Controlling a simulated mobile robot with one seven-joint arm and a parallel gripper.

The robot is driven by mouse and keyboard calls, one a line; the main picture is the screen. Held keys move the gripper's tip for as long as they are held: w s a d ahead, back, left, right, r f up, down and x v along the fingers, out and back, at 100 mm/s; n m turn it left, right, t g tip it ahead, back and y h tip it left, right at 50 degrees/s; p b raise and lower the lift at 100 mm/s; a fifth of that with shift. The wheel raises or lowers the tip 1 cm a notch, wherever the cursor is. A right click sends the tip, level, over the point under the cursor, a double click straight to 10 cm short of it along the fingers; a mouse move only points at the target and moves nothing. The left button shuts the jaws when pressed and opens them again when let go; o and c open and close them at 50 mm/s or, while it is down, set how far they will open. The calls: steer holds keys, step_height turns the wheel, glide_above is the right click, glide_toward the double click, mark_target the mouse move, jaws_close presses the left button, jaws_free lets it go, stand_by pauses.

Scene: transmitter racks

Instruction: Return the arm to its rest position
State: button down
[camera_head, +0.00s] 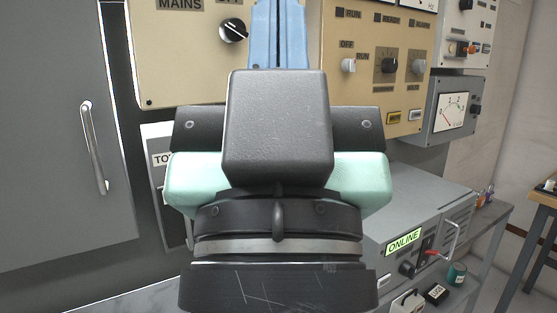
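My arm fills the middle of the view, with black housings, mint-green side parts and a grey ring low down. A blue upright part rises behind the black housing and runs out of the top edge. My gripper's fingers do not show. They are hidden behind the arm or outside the picture, so what they hold cannot be seen.
A grey cabinet door (55,150) with a metal handle (95,148) stands at left. Beige panels (370,100) with knobs are behind my arm. A grey meter box (447,112) hangs at right above a grey unit with an "ONLINE" sign (403,243). A wooden-topped table (542,198) stands far right.

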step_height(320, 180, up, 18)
steer(key=p, duration=1.5)
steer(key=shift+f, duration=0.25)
